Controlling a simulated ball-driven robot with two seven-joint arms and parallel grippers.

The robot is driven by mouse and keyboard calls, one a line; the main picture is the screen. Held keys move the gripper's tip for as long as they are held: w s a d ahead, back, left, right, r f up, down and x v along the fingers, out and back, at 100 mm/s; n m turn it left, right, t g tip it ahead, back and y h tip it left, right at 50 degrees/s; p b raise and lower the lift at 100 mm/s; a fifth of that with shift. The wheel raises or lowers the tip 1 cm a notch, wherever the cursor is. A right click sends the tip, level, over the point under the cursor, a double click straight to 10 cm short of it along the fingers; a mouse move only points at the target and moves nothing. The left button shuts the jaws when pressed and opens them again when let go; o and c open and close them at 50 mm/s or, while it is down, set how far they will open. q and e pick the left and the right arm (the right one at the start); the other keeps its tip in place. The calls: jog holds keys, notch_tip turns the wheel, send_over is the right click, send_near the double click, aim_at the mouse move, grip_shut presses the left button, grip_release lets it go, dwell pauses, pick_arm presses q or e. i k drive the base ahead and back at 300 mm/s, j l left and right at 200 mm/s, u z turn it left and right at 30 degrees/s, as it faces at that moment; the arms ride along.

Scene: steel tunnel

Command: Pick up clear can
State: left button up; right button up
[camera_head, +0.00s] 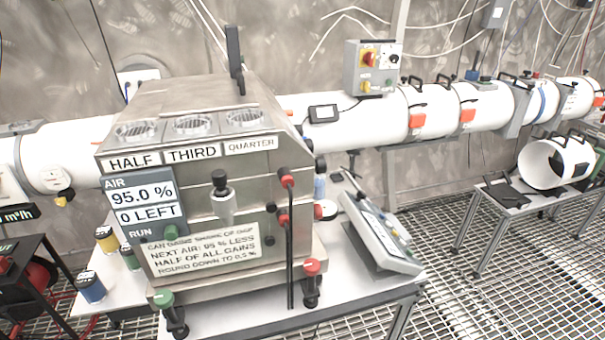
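A small see-through cylinder (223,203) with a dark knobbed top sits upright at the front of the steel machine (285,240); it may be the clear can, but I cannot tell for sure. Several coloured cans stand on the white surface left of the machine: a yellow one (106,239), a green one (130,258) and a blue one (91,288), all with dark lids. Neither of my grippers is in view.
The machine stands on a white table (378,292) and has red knobs and a display panel (142,205). A tilted console (380,235) sits to its right. A white pipe (370,122) runs behind. Grated floor (500,285) is open at the right.

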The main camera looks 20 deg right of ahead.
aim_at(320, 180)
jog(key=l+z, duration=0.4)
jog(key=i+l+z, duration=0.15)
jog(key=l+z, duration=0.2)
jog(key=i+l+z, duration=0.15)
jog(key=l+z, duration=0.25)
jog(key=i+l+z, duration=0.2)
jog(key=l+z, duration=0.15)
jog(key=i+l+z, duration=0.25)
jog(key=z, duration=0.15)
jog(key=i+l+z, duration=0.4)
jog(key=i+u, duration=0.2)
jog(key=i, duration=0.2)
jog(key=i+l+u, duration=0.2)
jog(key=i, duration=0.2)
jog(key=i+j+u, duration=0.1)
jog(key=i+u, duration=0.15)
jog(key=u, duration=0.25)
jog(key=i+u, duration=0.25)
jog(key=u, duration=0.25)
jog(key=i+l+u, duration=0.1)
jog(key=i+u, duration=0.15)
jog(key=u, duration=0.2)
jog(key=i+l+u, duration=0.15)
jog(key=u, duration=0.35)
jog(key=i+l, duration=0.05)
jog(key=i, duration=0.05)
